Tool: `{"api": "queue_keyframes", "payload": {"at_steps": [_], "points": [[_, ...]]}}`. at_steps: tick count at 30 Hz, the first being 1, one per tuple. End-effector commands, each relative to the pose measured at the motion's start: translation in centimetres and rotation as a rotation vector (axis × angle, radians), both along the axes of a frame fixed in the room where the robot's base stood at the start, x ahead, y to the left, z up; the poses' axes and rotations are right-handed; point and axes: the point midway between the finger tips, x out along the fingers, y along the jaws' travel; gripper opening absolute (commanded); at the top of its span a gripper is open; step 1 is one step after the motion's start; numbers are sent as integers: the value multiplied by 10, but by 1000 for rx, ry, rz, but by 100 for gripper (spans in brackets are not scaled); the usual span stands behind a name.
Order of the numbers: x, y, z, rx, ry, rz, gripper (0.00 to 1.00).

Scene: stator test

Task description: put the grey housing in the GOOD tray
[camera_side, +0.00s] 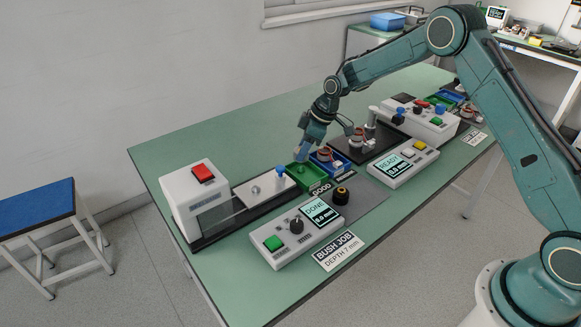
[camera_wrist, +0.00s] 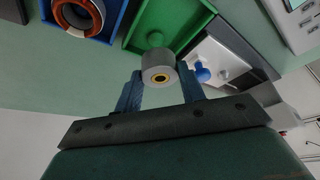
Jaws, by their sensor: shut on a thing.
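The grey housing (camera_wrist: 159,68) is a short grey cylinder with a brass-coloured ring around a dark hole in its end face. My gripper (camera_wrist: 160,82) is shut on it, with one blue finger on each side. In the side view my gripper (camera_side: 301,153) is low over the green GOOD tray (camera_side: 316,184); the housing is too small to make out clearly there.
A blue tray (camera_wrist: 120,28) holding an orange-wound ring part (camera_wrist: 80,14) stands right beside the green tray. A press station with a blue knob (camera_side: 281,170) is on its other side. Control boxes reading DONE (camera_side: 319,213) and READY (camera_side: 397,167) stand in front.

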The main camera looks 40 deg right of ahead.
Motion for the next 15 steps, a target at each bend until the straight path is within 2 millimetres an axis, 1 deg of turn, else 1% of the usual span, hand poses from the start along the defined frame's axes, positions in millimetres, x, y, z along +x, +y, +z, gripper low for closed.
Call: {"api": "queue_keyframes", "payload": {"at_steps": [6, 15], "points": [[0, 0, -12, 0, -1, 1, 15], [0, 0, -17, 0, -1, 2, 15]]}}
